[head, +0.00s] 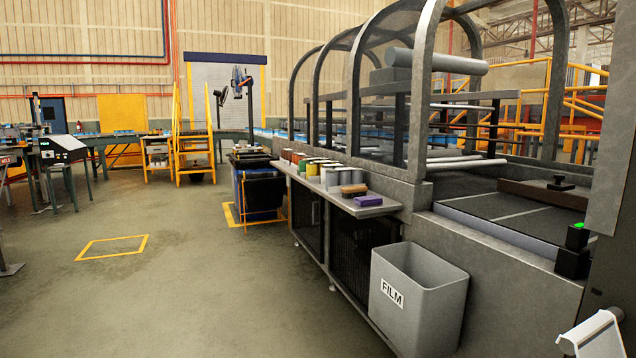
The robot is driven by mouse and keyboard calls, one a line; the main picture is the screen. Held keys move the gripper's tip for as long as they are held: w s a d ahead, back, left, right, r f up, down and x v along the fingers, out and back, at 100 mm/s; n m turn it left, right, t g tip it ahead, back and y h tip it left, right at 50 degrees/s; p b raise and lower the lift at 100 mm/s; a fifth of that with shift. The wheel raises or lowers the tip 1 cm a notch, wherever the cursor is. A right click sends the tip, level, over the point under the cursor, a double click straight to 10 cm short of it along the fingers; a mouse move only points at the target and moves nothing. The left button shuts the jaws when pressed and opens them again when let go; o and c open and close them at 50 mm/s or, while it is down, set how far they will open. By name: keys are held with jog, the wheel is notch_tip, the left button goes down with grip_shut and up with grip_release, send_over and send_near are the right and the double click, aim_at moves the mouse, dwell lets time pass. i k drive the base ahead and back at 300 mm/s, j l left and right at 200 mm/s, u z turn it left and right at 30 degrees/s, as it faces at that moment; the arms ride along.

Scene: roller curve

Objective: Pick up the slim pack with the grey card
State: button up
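I cannot make out a slim pack with a grey card in the head view. A grey shelf (385,209) along the side of the wrapping machine holds small goods. A purple block-like item (368,201) lies near its close end, with a brown-orange item (353,190) just behind it. Several cylindrical cans or rolls (312,169) in different colours stand farther along the shelf.
A grey bin marked FILM (420,315) stands on the floor before the shelf's near end. Dark bins (258,185) stand beyond. A yellow floor outline (112,247) lies left on open floor. Conveyor tables (105,138) and yellow steps (193,140) stand at the back.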

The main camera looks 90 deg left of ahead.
aim_at(337, 178)
jog(key=u, duration=2.75)
jog(key=i+j+u, duration=0.1)
jog(key=i, duration=0.75)
